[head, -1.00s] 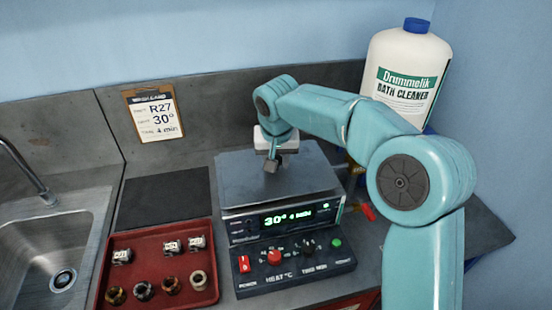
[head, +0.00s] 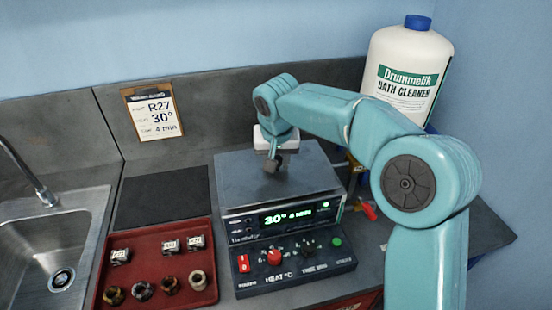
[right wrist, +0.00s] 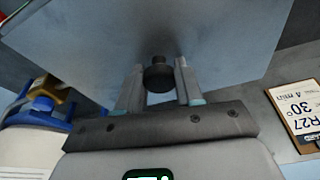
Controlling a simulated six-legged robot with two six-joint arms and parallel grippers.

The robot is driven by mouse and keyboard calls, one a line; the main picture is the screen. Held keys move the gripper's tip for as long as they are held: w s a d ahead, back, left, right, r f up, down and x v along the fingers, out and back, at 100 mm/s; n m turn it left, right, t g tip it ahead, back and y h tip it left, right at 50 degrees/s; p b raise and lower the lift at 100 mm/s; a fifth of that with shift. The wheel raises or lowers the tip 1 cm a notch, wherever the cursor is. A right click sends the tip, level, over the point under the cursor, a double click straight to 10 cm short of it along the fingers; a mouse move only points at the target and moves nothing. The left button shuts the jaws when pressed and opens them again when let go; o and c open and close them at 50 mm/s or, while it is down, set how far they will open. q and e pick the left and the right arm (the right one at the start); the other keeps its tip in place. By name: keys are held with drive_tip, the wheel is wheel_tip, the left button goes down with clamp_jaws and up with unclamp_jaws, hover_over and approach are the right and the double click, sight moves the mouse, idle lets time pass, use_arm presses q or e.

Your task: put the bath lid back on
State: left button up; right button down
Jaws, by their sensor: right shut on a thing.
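The bath lid (head: 315,180) is a flat grey metal plate lying level across the top of the bath (head: 335,212). It looks seated, though its far edge is partly hidden. My right gripper (head: 272,165) points down at the middle of the lid, shut on its dark knob. In the right wrist view, the fingers (right wrist: 158,85) are on either side of the round black knob (right wrist: 158,72), with the lid's grey surface (right wrist: 100,40) behind it. The bath display reads 30° and 4 min. My left gripper is not in view.
A red tray (head: 205,232) with labelled blocks and several ring-shaped pieces sits left of the bath. A sink (head: 20,235) is at far left. A white bath cleaner bottle (head: 400,50) stands at back right. A red-handled valve (head: 369,211) sticks out right of the bath.

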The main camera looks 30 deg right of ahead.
drive_tip(key=shift+w+d+f, duration=0.1)
drive_tip(key=shift+w+f, duration=0.2)
drive_tip(key=shift+f, duration=0.05)
drive_tip(key=shift+s, duration=0.1)
drive_tip(key=shift+s, duration=0.15)
drive_tip(key=shift+w+f+b, duration=0.2)
drive_tip(key=shift+f+b, duration=0.05)
drive_tip(key=shift+b, duration=0.1)
drive_tip(key=shift+s, duration=0.1)
drive_tip(key=shift+c, duration=0.8)
unclamp_jaws()
drive_tip(key=shift+f, duration=0.1)
